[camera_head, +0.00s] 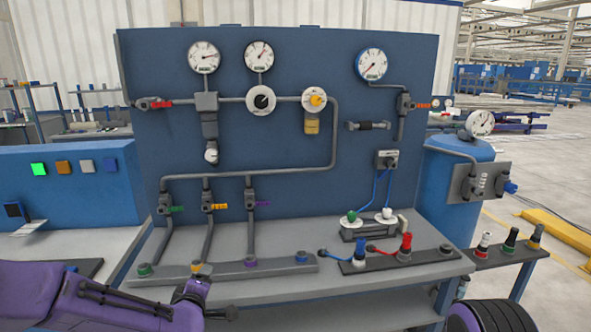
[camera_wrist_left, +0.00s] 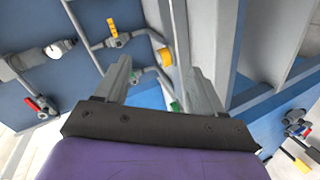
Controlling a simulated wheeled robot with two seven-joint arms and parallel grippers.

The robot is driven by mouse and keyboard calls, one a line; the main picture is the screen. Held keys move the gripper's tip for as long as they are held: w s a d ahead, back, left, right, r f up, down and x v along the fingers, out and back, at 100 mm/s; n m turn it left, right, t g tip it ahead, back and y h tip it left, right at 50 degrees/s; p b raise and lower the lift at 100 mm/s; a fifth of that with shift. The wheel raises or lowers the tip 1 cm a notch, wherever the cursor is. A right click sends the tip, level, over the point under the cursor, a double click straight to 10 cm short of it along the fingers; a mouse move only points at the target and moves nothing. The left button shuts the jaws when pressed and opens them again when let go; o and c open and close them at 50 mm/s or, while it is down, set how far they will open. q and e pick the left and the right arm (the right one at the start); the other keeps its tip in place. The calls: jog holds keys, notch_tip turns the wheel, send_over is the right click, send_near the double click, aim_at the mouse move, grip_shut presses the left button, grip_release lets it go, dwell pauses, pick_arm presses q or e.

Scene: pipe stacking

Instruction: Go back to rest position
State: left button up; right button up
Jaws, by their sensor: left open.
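My purple left arm (camera_head: 130,308) comes in low from the left, and its wrist end (camera_head: 190,295) is in front of the table's front edge. The fingers are hard to make out there. In the left wrist view my left gripper (camera_wrist_left: 158,68) has its two grey fingers spread apart with nothing held between them. Beyond them are the blue panel and pipes with valves, seen at an angle. My right gripper is not in view.
The grey bench (camera_head: 330,282) stands before a blue panel (camera_head: 290,130) with gauges, pipes and colored valves. A strip with colored fittings (camera_head: 225,272) lies near my left wrist. A blue tank (camera_head: 455,185) stands at the right, a blue box (camera_head: 70,205) with square buttons at the left.

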pick_arm(q)
jog(key=s+f+m+g, duration=0.3)
jog(key=s+f, duration=0.7)
jog(key=f, duration=0.2)
jog(key=s+a+f+m+g, duration=0.1)
jog(key=s+f, duration=0.4)
jog(key=s, duration=0.5)
jog(key=s+a+f+m+g+y, duration=0.1)
jog(key=s+a+f+m+g, duration=0.1)
jog(key=s, duration=0.9)
jog(key=s+a+f+m+g, duration=0.2)
jog(key=s+a+f+g, duration=0.1)
jog(key=s+f, duration=0.5)
jog(key=s+g, duration=0.1)
jog(key=s, duration=0.1)
jog(key=shift+s+a+f+g, duration=0.15)
jog(key=shift+s+a+g, duration=0.15)
jog(key=shift+s+a, duration=0.05)
